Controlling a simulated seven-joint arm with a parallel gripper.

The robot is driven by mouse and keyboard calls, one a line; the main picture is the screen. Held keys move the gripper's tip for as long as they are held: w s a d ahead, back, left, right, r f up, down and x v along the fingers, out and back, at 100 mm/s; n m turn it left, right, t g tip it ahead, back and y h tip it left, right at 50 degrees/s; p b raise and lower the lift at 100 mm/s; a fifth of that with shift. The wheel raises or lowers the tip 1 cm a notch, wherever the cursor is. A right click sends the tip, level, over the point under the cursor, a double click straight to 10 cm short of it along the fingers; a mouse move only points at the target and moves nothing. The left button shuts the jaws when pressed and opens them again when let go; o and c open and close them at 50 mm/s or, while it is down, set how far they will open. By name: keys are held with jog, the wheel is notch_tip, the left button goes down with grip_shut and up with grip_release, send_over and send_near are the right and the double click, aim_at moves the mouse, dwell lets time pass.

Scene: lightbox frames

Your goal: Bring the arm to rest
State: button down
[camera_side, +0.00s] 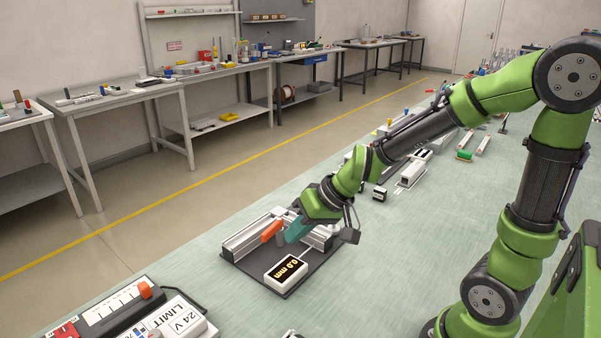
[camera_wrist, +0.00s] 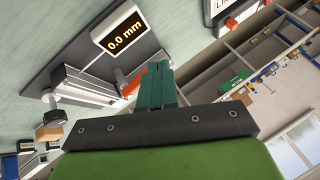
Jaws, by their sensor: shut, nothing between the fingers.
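My gripper (camera_side: 292,235) hangs low over a bench fixture, its teal fingers together with nothing between them. In the wrist view the shut fingers (camera_wrist: 158,75) point toward the same fixture. The fixture has a dark base plate (camera_side: 313,278), a silver rail (camera_side: 250,236), an orange part (camera_side: 271,231) and a white display box (camera_side: 286,270) reading 0.0 mm. The orange part also shows right beside the fingers in the wrist view (camera_wrist: 132,84). I cannot tell whether the fingers touch it. My gripper hides part of the rail.
Small devices, including a white block (camera_side: 411,174), line the green bench (camera_side: 390,265) farther back. The bench between the fixture and my base is clear.

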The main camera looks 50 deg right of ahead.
dwell(0.3)
jog(key=s+r+h, duration=0.1)
jog(key=s+r, duration=0.9)
jog(key=s, duration=0.2)
jog(key=shift+d+t, duration=0.2)
jog(key=shift+t, duration=0.1)
